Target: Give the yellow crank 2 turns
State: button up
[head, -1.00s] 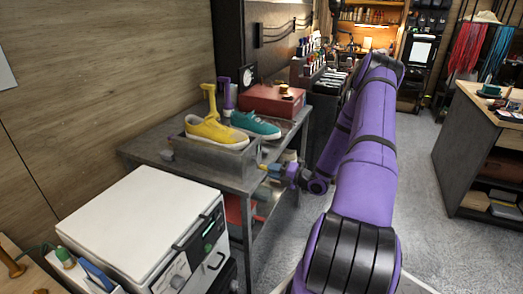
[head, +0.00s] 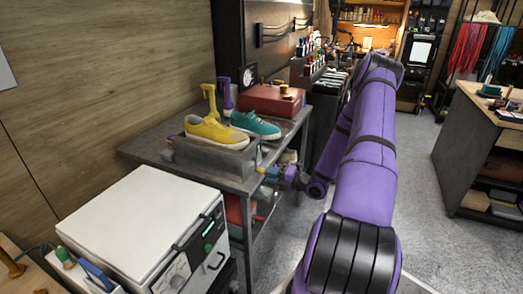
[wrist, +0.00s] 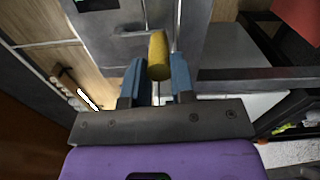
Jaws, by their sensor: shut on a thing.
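The yellow crank handle (wrist: 158,56) stands between the two blue fingers of my gripper (wrist: 158,78) in the wrist view. My gripper is shut on it. In the head view my gripper (head: 270,172) is small, at the front right side of a grey box (head: 215,160) on the metal bench. The crank's arm and its pivot are mostly hidden there. A yellow sneaker (head: 215,133) and a teal sneaker (head: 256,125) sit above the box, by a yellow post and a purple post.
The grey metal bench (head: 148,148) also holds a red box (head: 272,100). A white-topped machine (head: 135,225) stands in front of the bench. My purple arm fills the middle right. Open floor (head: 420,215) lies to the right, before a wooden-topped counter (head: 488,100).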

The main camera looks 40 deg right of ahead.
jog(key=shift+o, duration=0.3)
jog(key=shift+s+a+r, duration=0.2)
jog(key=shift+a, duration=0.45)
jog(key=shift+o, duration=0.3)
jog(key=shift+a+r, duration=0.1)
jog(key=shift+o, duration=1.1)
jog(key=shift+s+a+r, duration=0.3)
jog(key=shift+a+r, duration=0.1)
jog(key=shift+a, duration=0.2)
jog(key=shift+o, duration=0.2)
jog(key=shift+s+a+r, duration=0.2)
jog(key=shift+a+r, duration=0.25)
jog(key=shift+r, duration=0.15)
jog(key=c, duration=0.4)
